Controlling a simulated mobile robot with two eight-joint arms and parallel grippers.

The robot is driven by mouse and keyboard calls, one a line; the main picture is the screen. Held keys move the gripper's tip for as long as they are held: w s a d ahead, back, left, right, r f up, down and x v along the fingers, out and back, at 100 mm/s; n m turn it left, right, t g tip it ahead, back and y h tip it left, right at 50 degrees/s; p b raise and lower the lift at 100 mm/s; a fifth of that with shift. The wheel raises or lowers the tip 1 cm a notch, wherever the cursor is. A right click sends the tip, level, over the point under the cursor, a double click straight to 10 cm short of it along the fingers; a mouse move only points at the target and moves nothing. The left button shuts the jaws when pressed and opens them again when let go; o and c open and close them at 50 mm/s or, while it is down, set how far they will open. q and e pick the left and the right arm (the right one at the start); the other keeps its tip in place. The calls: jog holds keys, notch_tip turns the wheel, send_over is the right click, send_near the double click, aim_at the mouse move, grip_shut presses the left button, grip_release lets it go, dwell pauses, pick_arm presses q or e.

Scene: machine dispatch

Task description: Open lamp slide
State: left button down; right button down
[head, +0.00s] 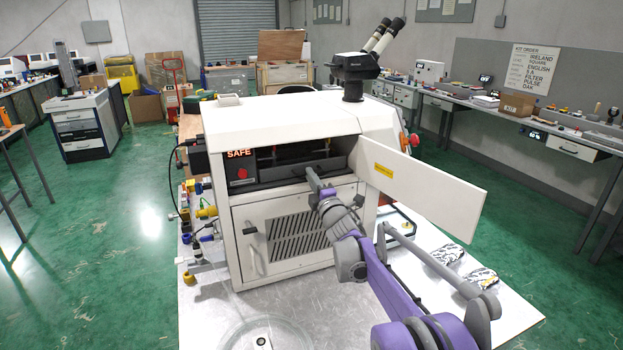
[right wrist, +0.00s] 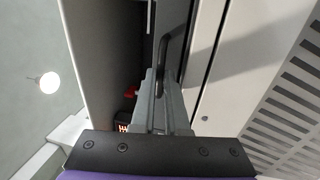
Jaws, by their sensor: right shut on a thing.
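The white machine (head: 285,125) stands on the bench with its upper compartment uncovered; a white door panel (head: 440,190) is swung out to the right. The dark front of the lamp slide (head: 275,181) lies low in that compartment; how far out it sits is hard to tell. My right gripper (head: 311,172) reaches to this front. In the right wrist view, the gripper (right wrist: 162,85) is shut on the slide's black bar handle (right wrist: 166,50). My left gripper is not in view.
A red "SAFE" sign (head: 240,154) glows at the compartment's left. Below is a vented lower door (head: 290,230). Valves and fittings (head: 205,212) line the machine's left side. A round clear dish (head: 262,335) and patterned packets (head: 447,254) lie on the bench (head: 210,305).

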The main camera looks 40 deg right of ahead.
dwell(0.8)
jog(key=r+v, duration=0.2)
jog(key=v, duration=1)
jog(key=s+r+v, duration=0.1)
jog(key=r+v, duration=0.1)
jog(key=v, duration=1)
jog(key=shift+r, duration=0.25)
jog(key=shift+a, duration=0.1)
jog(key=c, duration=1.2)
grip_release()
